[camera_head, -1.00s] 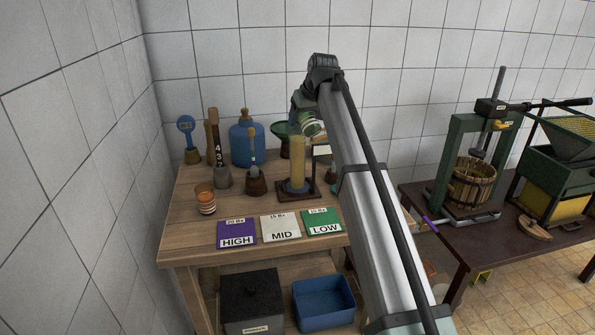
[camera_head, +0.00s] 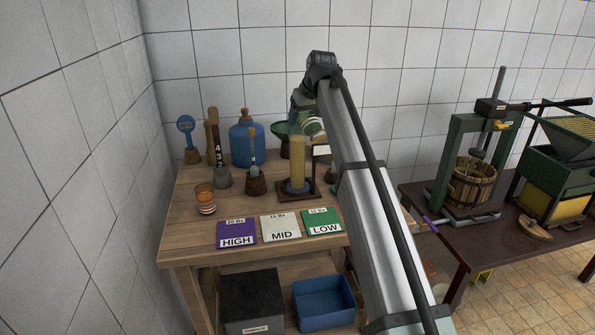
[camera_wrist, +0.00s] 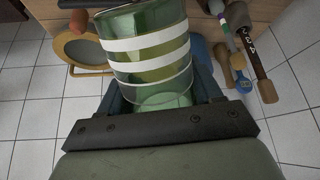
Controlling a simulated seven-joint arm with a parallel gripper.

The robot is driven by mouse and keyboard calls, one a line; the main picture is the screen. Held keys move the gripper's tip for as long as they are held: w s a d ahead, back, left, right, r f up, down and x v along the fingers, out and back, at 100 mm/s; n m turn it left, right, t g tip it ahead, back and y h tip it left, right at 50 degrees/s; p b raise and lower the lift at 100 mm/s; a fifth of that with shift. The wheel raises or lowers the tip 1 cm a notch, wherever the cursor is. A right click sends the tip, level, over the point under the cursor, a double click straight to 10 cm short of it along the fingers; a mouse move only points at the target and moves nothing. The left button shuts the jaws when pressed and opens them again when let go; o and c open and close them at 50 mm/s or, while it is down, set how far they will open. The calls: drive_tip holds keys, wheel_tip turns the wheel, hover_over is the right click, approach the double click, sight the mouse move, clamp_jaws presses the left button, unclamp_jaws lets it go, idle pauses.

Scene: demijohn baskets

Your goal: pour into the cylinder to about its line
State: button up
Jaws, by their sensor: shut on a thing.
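My gripper (camera_wrist: 160,92) is shut on a green see-through vessel (camera_wrist: 148,48) with white bands. Some yellow-green liquid shows inside the vessel in the wrist view. In the head view the vessel (camera_head: 313,126) is tilted, just above and right of the top of the tall cylinder (camera_head: 297,160). The cylinder stands upright on a dark wooden stand (camera_head: 287,196) and looks filled with pale yellow liquid high up its length. A small white tag (camera_head: 321,150) is beside it. The cylinder's line and any stream from the vessel are too small to make out.
Purple HIGH (camera_head: 237,234), white MID (camera_head: 281,228) and green LOW (camera_head: 322,221) cards lie in front of the cylinder. An orange-banded glass (camera_head: 206,199) and a blue bottle (camera_head: 247,146) stand to its left. A press (camera_head: 470,170) is on the right table.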

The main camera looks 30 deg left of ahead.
drive_tip(key=shift+r+g+h, duration=0.15)
drive_tip(key=shift+g+h, duration=0.15)
drive_tip(key=shift+h, duration=0.3)
idle(2.7)
drive_tip(key=shift+s+d+y, duration=0.1)
drive_tip(key=shift+y, duration=0.3)
idle(0.4)
drive_tip(key=shift+t+y, duration=0.3)
drive_tip(key=shift+t, duration=0.1)
idle(1.0)
